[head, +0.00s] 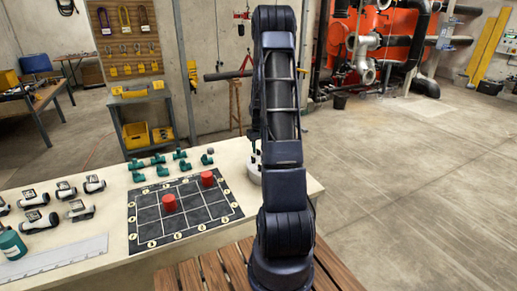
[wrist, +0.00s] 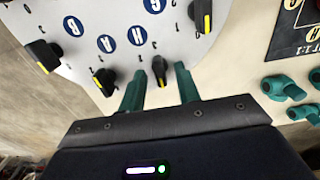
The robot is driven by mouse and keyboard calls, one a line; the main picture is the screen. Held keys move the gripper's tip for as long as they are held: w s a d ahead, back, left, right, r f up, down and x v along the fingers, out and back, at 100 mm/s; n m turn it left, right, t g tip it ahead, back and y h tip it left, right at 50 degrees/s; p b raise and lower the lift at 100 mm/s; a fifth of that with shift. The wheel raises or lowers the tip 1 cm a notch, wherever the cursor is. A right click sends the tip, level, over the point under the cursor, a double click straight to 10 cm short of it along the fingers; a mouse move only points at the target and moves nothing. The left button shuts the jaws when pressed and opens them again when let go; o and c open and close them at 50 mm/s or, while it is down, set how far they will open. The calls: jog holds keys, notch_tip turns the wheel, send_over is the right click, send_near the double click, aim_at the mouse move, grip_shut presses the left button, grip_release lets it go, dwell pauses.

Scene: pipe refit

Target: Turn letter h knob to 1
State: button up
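In the wrist view a pale, round-edged panel (wrist: 178,45) carries blue letter discs and black knobs with yellow pointer marks. The blue H disc (wrist: 138,37) has a black knob (wrist: 160,70) just below and right of it, apparently the H knob. My gripper (wrist: 159,72) has its two green fingers apart, one on each side of this knob. I see a gap on both sides; contact is not visible. The small numbers around the knob are too small to read surely. In the head view my own arm hides the gripper and most of the panel.
Other knobs stand close by: one left of the fingers (wrist: 104,80), one farther left (wrist: 44,55), one upper right (wrist: 200,15). Green pipe fittings (wrist: 290,88) lie to the right. A dark grid board (head: 190,222) with two red cylinders sits on the bench.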

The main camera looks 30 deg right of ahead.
grip_shut()
dwell(0.3)
jog(key=m, duration=0.5)
jog(key=shift+m, duration=0.3)
jog(key=m, duration=0.6)
dwell(0.4)
